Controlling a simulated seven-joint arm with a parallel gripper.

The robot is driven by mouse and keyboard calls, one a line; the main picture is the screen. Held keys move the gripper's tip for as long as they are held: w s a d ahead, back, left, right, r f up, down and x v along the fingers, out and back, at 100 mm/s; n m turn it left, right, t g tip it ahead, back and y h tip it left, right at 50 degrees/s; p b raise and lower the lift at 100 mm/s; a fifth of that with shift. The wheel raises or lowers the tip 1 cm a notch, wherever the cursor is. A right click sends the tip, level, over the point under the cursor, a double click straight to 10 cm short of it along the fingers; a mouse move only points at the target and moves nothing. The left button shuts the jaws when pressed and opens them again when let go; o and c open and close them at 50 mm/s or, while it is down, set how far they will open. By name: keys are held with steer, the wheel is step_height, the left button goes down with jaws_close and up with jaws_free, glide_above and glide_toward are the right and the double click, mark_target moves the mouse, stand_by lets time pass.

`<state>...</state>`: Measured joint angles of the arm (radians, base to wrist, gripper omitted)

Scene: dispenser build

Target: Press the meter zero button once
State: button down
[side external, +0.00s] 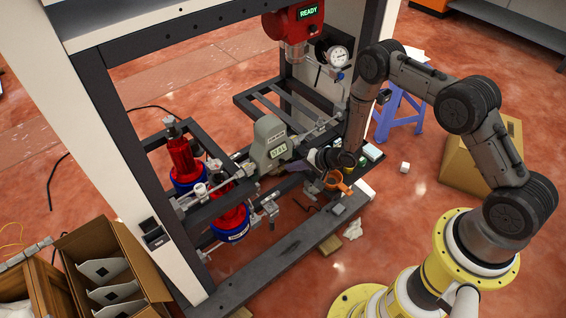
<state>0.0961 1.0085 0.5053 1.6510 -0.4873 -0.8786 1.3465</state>
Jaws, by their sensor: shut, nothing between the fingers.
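The meter (268,138) is a grey-green housing with a small lit display (279,151) on its front; the digits are too small to read surely. It stands upright on the dark frame in the middle of the side external view. I cannot make out its zero button. My gripper (288,169) is shut and empty, and points left from my wrist, low beside the meter's right side. I cannot tell whether the fingertips touch the meter.
A red unit (295,27) with a READY display hangs above, with a round gauge (338,56) beside it. Red and blue cylinders (184,160) stand left of the meter. Pale frame posts and dark rails surround the work.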

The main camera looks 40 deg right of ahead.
steer(key=shift+w, duration=0.15)
steer(key=shift+w, duration=0.25)
steer(key=shift+w, duration=0.45)
stand_by(0.9)
steer(key=shift+s, duration=0.85)
steer(key=shift+s, duration=0.1)
steer(key=shift+s, duration=2.45)
